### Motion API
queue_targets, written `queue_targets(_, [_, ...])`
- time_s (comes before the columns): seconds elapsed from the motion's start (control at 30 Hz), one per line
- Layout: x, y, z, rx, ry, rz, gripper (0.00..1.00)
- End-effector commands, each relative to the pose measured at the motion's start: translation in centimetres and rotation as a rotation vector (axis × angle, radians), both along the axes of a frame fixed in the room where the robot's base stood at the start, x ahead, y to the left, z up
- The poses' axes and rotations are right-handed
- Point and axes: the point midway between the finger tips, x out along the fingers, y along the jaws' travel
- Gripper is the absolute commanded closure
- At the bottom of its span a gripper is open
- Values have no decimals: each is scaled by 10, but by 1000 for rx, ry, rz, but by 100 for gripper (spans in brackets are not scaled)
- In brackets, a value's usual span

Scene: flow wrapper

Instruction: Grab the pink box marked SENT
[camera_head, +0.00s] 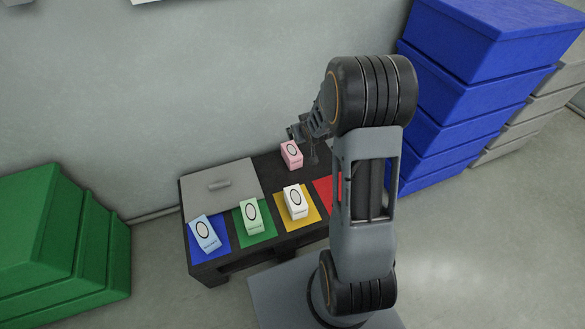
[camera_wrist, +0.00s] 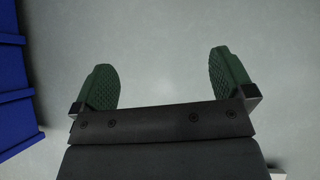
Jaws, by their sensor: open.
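The pink box (camera_head: 291,155) stands on the bare dark back part of the low table (camera_head: 268,170), with a dark oval and small print too small to read on its face. My gripper (camera_head: 302,133) is above and just behind or beside the pink box in the head view; the gap between them is hard to judge. In the wrist view my gripper (camera_wrist: 168,85) has its two green ribbed pads wide apart with nothing between them.
Light-blue (camera_head: 205,233), green (camera_head: 251,216) and white (camera_head: 295,201) boxes stand on blue, green and yellow squares. A red square (camera_head: 323,190) is partly hidden by my arm. A grey lid-like plate (camera_head: 220,185) lies at left. Green bins (camera_head: 60,245) and blue bins (camera_head: 470,90) flank the table.

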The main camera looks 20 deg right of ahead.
Motion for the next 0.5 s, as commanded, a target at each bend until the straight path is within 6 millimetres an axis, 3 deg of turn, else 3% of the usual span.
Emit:
queue_targets(0.03, [8,-10,-60,8,-26,9,0])
queue_targets(0.2, [25,-27,-164,46,-162,51,0])
queue_targets(0.33, [25,-33,-220,81,-242,73,0])
queue_targets(0.5, [21,-36,-261,114,-309,89,0])
